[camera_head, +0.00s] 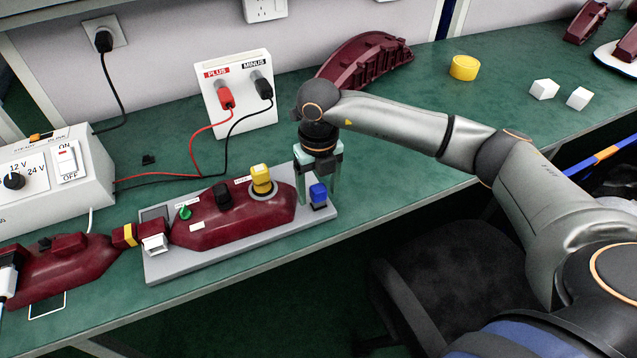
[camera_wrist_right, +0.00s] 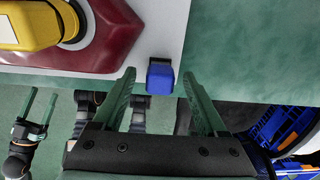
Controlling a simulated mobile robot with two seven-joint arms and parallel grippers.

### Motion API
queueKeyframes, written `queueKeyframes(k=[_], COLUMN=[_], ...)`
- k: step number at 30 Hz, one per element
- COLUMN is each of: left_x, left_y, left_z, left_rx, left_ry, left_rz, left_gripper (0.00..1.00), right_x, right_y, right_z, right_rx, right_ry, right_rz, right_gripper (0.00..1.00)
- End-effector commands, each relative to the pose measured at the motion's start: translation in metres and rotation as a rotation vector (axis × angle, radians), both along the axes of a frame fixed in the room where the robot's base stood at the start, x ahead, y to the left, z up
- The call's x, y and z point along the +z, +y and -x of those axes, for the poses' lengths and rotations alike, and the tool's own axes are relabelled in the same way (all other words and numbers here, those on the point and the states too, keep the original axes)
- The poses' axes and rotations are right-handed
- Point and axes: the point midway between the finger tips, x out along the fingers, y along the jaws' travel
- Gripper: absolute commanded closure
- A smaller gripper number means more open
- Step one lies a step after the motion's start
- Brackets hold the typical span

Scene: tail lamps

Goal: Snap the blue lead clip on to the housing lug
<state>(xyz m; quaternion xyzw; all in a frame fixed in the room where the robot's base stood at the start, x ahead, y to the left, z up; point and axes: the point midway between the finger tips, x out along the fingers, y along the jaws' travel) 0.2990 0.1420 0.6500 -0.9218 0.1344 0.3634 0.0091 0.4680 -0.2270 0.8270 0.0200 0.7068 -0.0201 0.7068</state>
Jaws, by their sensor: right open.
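The blue lead clip (camera_head: 318,193) sits on a small dark base at the right end of the grey plate (camera_head: 222,253). It also shows in the right wrist view (camera_wrist_right: 161,77). My right gripper (camera_head: 319,186) points down over it, open and empty. In the wrist view the blue clip shows between and just beyond the fingertips (camera_wrist_right: 159,76); whether they touch it cannot be told. The dark red housing (camera_head: 236,222) lies on the plate, left of the gripper. I cannot make out which part is its lug. My left gripper (camera_wrist_right: 40,106) shows in the wrist view, fingers apart and empty.
A yellow cap (camera_head: 261,176), a black cap (camera_head: 222,194) and a green plug (camera_head: 185,211) stand on the housing. The PLUS/MINUS box (camera_head: 233,95) with red and black leads stands behind. A yellow cylinder (camera_head: 464,67) and white cubes (camera_head: 544,89) lie farther right; green bench between is clear.

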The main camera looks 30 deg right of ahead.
Motion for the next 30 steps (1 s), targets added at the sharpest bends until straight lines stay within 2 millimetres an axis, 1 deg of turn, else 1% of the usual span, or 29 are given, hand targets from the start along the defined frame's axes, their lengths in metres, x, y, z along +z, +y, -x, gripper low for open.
queueKeyframes(k=[2,3,22,26,27,30], left_x=[0.0005,0.0005,0.0014,0.0014,0.0014,0.0014], left_y=[-0.0004,-0.0005,-0.0008,-0.0008,-0.0007,-0.0007], left_z=[-0.0003,-0.0003,-0.0012,-0.0012,-0.0013,-0.0013], left_rx=[-0.001,-0.001,0.0,0.0,0.0,0.0], left_ry=[-0.001,-0.001,-0.005,-0.006,-0.006,-0.006], left_rz=[0.001,0.001,0.002,0.002,0.002,0.002], left_gripper=[0.26,0.26,0.26,0.26,0.26,0.26], right_x=[0.0001,0.0002,0.0007,0.0008,0.0008,0.0008], right_y=[0.0001,0.0002,0.0002,0.0002,0.0002,0.0002], right_z=[0.0,0.0,-0.0002,-0.0002,-0.0002,-0.0002], right_rx=[0.0,0.0,0.0,0.0,0.0,0.0], right_ry=[0.0,0.0,0.0,0.0,0.0,0.0], right_rz=[0.0,0.0,0.0,0.0,0.0,0.0], right_gripper=[0.25,0.28,0.99,1.0,0.66,0.77])
